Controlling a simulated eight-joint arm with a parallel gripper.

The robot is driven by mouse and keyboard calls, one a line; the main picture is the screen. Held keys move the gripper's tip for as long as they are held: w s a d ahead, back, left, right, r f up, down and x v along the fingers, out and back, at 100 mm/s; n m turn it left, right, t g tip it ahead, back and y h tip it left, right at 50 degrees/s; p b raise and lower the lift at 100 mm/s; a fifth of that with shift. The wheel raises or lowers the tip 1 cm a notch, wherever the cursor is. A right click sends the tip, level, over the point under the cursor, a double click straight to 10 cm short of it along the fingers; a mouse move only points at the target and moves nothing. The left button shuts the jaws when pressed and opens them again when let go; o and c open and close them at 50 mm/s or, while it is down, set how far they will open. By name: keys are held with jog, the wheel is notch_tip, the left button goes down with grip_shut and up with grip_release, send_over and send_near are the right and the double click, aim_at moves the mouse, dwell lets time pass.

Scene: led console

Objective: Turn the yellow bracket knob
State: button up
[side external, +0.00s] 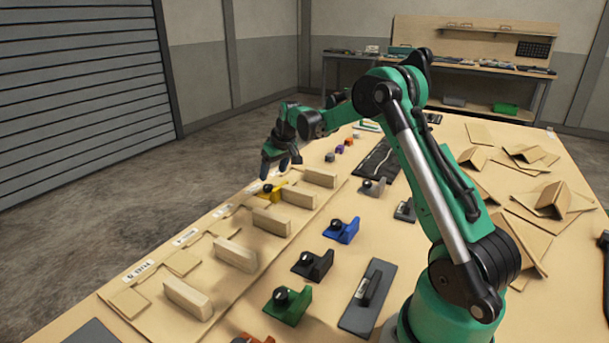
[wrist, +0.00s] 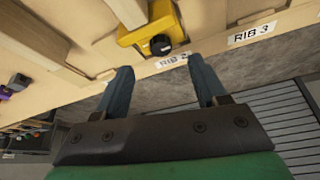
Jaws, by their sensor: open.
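The yellow bracket (side external: 275,194) sits on the far-left side of the table among wooden blocks, with a black knob (side external: 267,188) on its face. In the wrist view the yellow bracket (wrist: 146,33) is at the top centre, and its round black knob (wrist: 160,44) faces my gripper. My gripper (side external: 280,170) is open and empty, just above and beyond the bracket in the side view. In the wrist view the two blue-grey fingers of my gripper (wrist: 158,72) stand apart, below the knob and on either side of it. They appear clear of it.
Wooden blocks (side external: 270,221) stand in a row beside the bracket. Blue (side external: 343,232), black (side external: 313,265) and green (side external: 288,306) brackets with knobs stand nearer. Labels such as RIB 3 (wrist: 252,34) line the table edge. Folded cardboard pieces (side external: 540,200) lie at right.

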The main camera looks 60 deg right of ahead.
aim_at(269, 186)
jog(key=shift+x, duration=2.5)
grip_shut()
jog(key=shift+a, duration=0.1)
